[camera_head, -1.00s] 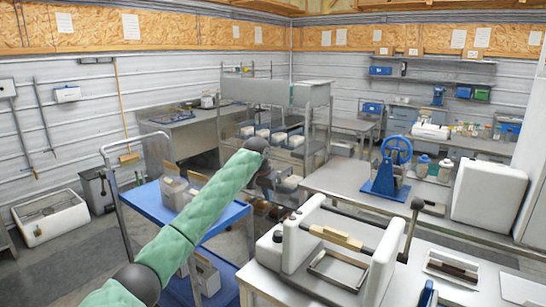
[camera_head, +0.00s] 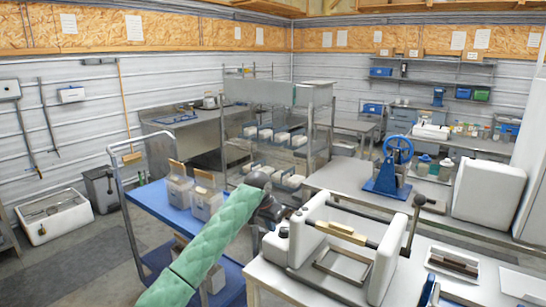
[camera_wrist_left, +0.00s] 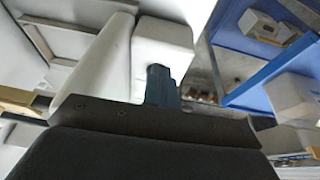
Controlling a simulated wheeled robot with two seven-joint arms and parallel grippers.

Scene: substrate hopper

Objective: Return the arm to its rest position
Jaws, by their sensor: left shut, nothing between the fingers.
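My left arm in its green sleeve (camera_head: 217,245) comes in from the bottom, with a dark wrist at its far end. My left gripper (camera_head: 278,214) is dark and small there, partly hidden by the arm, just left of the white hand-lever press (camera_head: 303,240). In the left wrist view the left gripper (camera_wrist_left: 162,85) shows as a blue-grey pair of fingers, shut and empty. My right gripper is not in view.
A blue cart (camera_head: 152,205) with grey bins (camera_head: 205,200) stands left of the arm. The pale table (camera_head: 262,280) carries the press and a tray (camera_head: 455,262). A blue-wheeled device (camera_head: 393,165) and a white box (camera_head: 489,192) stand behind.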

